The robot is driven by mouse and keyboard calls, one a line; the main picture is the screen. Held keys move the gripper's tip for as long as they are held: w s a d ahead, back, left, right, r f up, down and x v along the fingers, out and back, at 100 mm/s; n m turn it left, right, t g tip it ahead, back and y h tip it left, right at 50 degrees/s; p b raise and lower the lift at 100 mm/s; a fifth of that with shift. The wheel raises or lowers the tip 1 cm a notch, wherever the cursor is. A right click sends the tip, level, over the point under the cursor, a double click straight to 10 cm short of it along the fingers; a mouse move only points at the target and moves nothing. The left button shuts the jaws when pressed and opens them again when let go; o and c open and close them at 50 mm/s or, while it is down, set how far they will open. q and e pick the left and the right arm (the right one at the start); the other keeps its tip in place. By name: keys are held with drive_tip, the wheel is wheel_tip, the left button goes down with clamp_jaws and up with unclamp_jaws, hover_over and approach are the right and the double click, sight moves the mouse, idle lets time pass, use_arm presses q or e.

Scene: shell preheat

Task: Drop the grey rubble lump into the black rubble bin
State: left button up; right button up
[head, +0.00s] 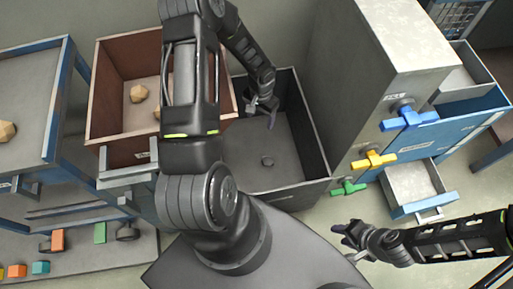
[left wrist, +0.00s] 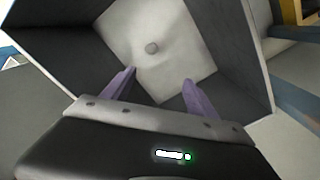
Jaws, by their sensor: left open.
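The small grey rubble lump (head: 267,161) lies on the floor of the black rubble bin (head: 304,122), apart from its walls. In the left wrist view the lump (left wrist: 152,47) sits on the bin's pale-lit floor, beyond my fingertips, and the dark bin wall (left wrist: 235,60) rises around it. My left gripper (head: 262,112) is over the back part of the bin, open and empty. Its two spread fingers also show in the left wrist view (left wrist: 158,80). My right gripper (head: 345,233) is outside the bin, at the lower right; its jaws are too small to read.
A brown bin (head: 118,62) with tan lumps stands left of the black bin. A grey cabinet (head: 350,70) with blue, yellow and green valve handles and open drawers stands to the right. A blue-framed table (head: 30,75) with a tan lump is at far left.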

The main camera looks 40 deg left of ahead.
use_arm(q)
wheel_tip(320, 180, up, 8)
drive_tip(key=p, duration=0.1)
idle(0.4)
drive_tip(key=shift+f, duration=0.1)
idle(0.4)
drive_tip(key=s+d+f+n+t+h+p, duration=0.1)
drive_tip(key=d+n+t+h+p, duration=0.2)
drive_tip(key=d, duration=1.4)
drive_tip(key=s+d+r+m+g+h+p, duration=0.1)
drive_tip(key=s+d+p, duration=0.5)
drive_tip(key=s+d, duration=0.6)
drive_tip(key=s+r+g, duration=0.1)
drive_tip(key=s, duration=0.1)
drive_tip(key=shift+s+d+r+m, duration=0.25)
drive_tip(key=shift+s+r+m, duration=0.15)
